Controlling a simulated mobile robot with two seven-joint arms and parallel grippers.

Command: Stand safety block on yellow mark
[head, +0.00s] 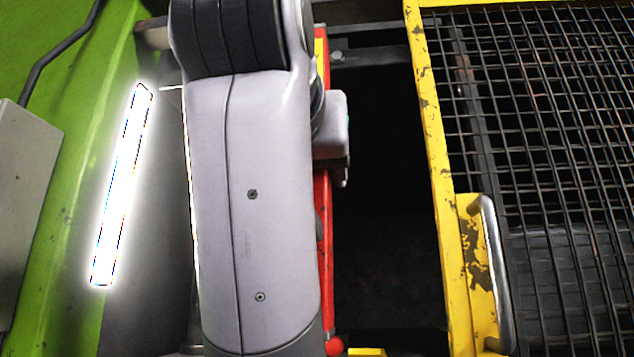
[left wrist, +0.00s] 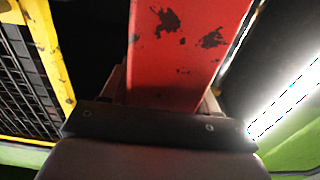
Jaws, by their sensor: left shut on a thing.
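The safety block appears to be the long red, paint-chipped bar (left wrist: 185,45) in the left wrist view. My left gripper (left wrist: 163,97) is shut on it, with a finger on each side. In the head view my pale left arm covers most of the block. Only a narrow red strip (head: 324,215) shows along the arm's right side, so its lower end and its tilt cannot be judged. My right gripper is not in view.
A yellow-framed mesh guard (head: 436,150) with a metal handle (head: 497,270) stands on the right. A glowing light bar (head: 122,185) and a green machine wall (head: 75,190) are on the left. A dark gap lies between arm and guard.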

